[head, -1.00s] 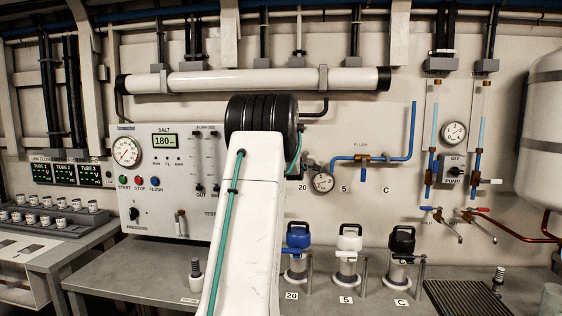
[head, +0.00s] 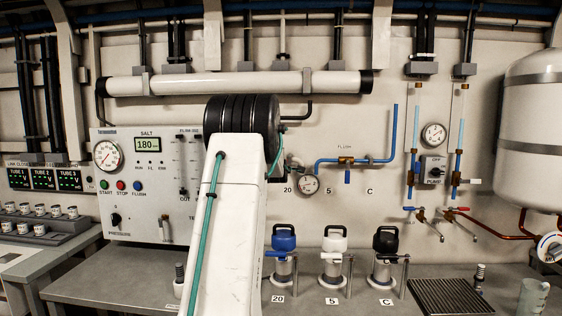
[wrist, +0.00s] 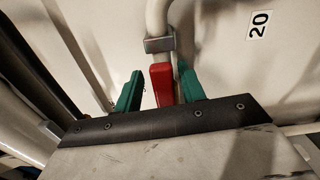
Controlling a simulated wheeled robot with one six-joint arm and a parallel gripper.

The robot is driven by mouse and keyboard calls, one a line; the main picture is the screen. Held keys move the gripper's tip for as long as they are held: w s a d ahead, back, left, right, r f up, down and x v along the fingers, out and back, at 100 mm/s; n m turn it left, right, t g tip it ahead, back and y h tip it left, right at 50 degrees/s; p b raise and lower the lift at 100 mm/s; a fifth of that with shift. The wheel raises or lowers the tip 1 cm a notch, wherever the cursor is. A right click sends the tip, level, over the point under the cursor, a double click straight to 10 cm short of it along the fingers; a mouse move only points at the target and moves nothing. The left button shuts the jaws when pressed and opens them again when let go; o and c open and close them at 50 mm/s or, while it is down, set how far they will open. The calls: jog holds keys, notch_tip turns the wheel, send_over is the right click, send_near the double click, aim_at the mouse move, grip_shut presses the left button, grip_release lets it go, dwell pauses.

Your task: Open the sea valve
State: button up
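In the wrist view my gripper (wrist: 160,69) has its two green fingers apart. A red handle (wrist: 162,84) stands between them, closer to the right finger, with a clear gap to the left finger. It sits in front of a pale pipe with a grey clamp. I cannot tell whether the right finger touches it, nor whether it is the sea valve. In the head view my own arm hides my gripper and this handle. A red-handled tap (head: 458,209) and a blue-handled tap (head: 411,209) show at the right; no label reads "sea".
A control panel (head: 146,186) is left of my arm. Right of it are a small gauge (head: 308,184) and a blue pipe (head: 393,130). Several lidded canisters, including a blue-topped one (head: 284,238), stand on the bench. A white tank (head: 535,130) is at far right.

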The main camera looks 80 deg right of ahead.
jog(key=a, duration=0.7)
dwell(0.5)
